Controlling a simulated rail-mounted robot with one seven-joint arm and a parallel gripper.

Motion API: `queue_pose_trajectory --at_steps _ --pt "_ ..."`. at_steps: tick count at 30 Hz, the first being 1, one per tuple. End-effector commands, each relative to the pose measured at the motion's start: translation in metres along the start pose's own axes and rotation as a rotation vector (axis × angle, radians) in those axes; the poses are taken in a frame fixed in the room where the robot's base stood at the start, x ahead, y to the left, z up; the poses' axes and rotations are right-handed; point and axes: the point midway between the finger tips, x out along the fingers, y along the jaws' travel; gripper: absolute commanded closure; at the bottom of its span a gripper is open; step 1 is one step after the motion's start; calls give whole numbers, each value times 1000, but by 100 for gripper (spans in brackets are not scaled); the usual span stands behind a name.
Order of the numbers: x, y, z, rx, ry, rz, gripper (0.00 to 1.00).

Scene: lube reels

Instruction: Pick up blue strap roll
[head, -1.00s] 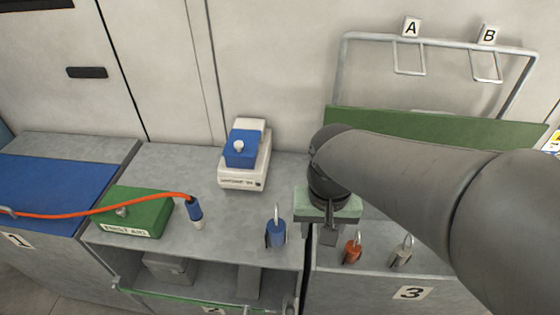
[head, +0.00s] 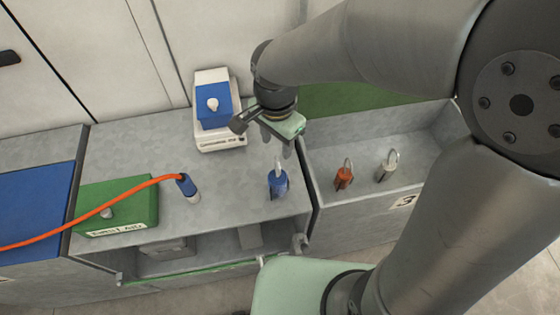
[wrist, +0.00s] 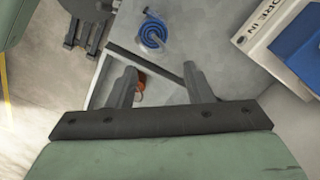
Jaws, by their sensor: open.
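The blue strap roll (head: 278,184) stands at the front right of the grey worktop, with a silver loop on top. In the wrist view the blue strap roll (wrist: 152,36) shows as a coil, beyond the fingertips and a little left of the middle. My gripper (head: 283,148) is above the worktop, just behind and above the roll in the head view. In the wrist view its two fingers (wrist: 162,76) are apart with nothing held between them, and they do not touch the roll.
An orange roll (head: 344,177) and a silver-grey one (head: 386,166) stand in the bin marked 3, right of the worktop's edge. A white and blue box (head: 216,110) stands behind. A green first aid box (head: 118,205) and a blue-handled tool (head: 187,187) on an orange cord are left.

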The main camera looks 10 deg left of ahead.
Motion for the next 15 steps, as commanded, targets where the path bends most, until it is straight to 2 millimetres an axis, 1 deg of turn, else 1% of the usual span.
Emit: queue_pose_trajectory --at_steps 1,3,6,12,15 --pt "10 1 0 0 -3 5 54" --pt "23 1 1 -1 -3 4 54" --pt "36 0 0 -1 -1 2 54" --pt "48 0 0 0 -1 1 54" --pt "60 2 -1 -2 -2 4 54"
